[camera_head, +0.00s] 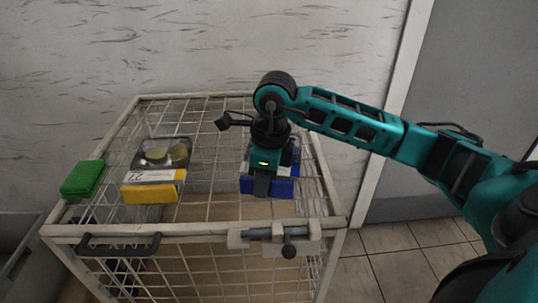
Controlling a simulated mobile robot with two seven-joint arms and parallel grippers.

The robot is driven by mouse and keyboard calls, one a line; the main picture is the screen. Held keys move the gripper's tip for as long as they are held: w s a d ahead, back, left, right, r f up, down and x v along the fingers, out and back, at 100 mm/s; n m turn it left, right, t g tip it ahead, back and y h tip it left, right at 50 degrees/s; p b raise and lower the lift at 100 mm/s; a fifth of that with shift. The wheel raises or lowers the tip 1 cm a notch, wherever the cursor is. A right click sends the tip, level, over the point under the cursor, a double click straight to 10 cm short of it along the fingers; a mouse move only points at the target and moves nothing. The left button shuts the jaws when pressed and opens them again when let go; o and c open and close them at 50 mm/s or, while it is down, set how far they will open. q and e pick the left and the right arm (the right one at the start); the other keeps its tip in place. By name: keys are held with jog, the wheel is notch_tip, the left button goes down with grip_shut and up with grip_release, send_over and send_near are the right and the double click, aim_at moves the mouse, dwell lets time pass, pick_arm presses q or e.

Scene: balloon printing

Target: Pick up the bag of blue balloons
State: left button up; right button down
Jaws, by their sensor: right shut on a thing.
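The bag of blue balloons (282,188) is on the right part of the wire cage top, a packet with a blue front edge. My right gripper (263,188) reaches down over it from above and is shut on it near the middle of that edge. The gripper and wrist hide much of the packet. I cannot tell whether the bag touches the wire top or is slightly above it. My left gripper is not in view.
A yellow-edged clear packet (151,193) and a green box (84,179) lie on the left of the white wire cage (213,177). A latch (272,234) and dark handle (118,245) are on the front rim. The wire between the packets is clear. A wall stands behind.

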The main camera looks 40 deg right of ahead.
jog(key=shift+r, duration=0.1)
jog(key=shift+r, duration=0.2)
notch_tip(320, 180, up, 20)
jog(key=p, duration=0.2)
jog(key=shift+f+p, duration=0.15)
jog(key=shift+p, duration=0.2)
dwell(1.0)
